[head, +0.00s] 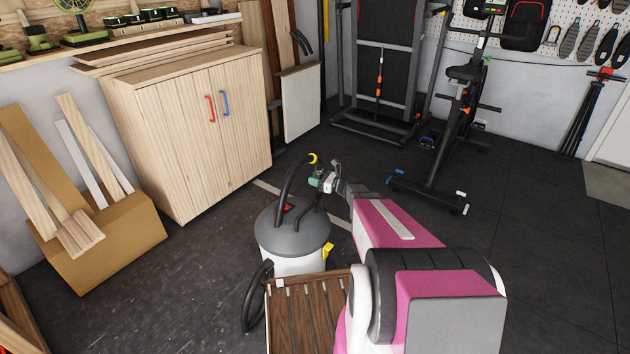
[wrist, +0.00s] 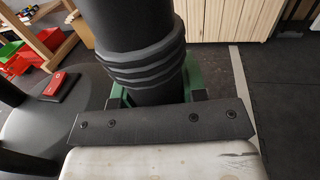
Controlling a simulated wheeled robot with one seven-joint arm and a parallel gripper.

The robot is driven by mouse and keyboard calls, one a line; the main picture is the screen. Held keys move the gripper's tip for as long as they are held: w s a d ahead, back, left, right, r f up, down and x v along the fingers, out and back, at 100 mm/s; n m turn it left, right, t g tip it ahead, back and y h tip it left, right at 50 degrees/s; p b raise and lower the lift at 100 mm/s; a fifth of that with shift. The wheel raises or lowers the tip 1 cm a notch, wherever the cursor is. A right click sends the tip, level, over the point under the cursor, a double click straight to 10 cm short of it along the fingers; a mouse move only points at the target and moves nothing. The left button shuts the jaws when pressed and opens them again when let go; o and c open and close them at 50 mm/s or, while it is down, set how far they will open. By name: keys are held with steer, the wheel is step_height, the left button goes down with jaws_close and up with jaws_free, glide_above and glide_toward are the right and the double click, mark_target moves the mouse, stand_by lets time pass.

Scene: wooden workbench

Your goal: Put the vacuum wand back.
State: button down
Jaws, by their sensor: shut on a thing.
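A grey-lidded vacuum canister (head: 285,236) with a pale body stands on the floor in the middle of the head view. Its lid also shows at the left of the wrist view (wrist: 35,135), with a red switch (wrist: 60,86). My gripper (head: 323,181) is above the lid's right side. In the wrist view, its green fingers are shut around a thick black tube with a ribbed collar, the vacuum wand (wrist: 130,35). A black tube with a yellow end ring (head: 312,158) arches over the lid. I cannot tell where the wand's lower end is.
A slatted wooden platform (head: 288,315) lies in front of the canister, with a black hose (head: 252,300) to its left. A wooden cabinet (head: 185,130) and a cardboard box (head: 105,245) stand at the left. An exercise bike (head: 450,130) stands behind. Dark floor at the right is clear.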

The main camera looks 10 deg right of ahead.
steer(key=shift+s+a+f, duration=0.1)
steer(key=shift+f, duration=0.15)
steer(key=c, duration=0.7)
jaws_free()
steer(key=shift+o, duration=0.2)
steer(key=shift+r, duration=0.15)
steer(key=shift+s+d, duration=0.2)
steer(key=shift+d, duration=0.05)
steer(key=v, duration=1.1)
steer(key=shift+d, duration=0.15)
steer(key=shift+s, duration=0.1)
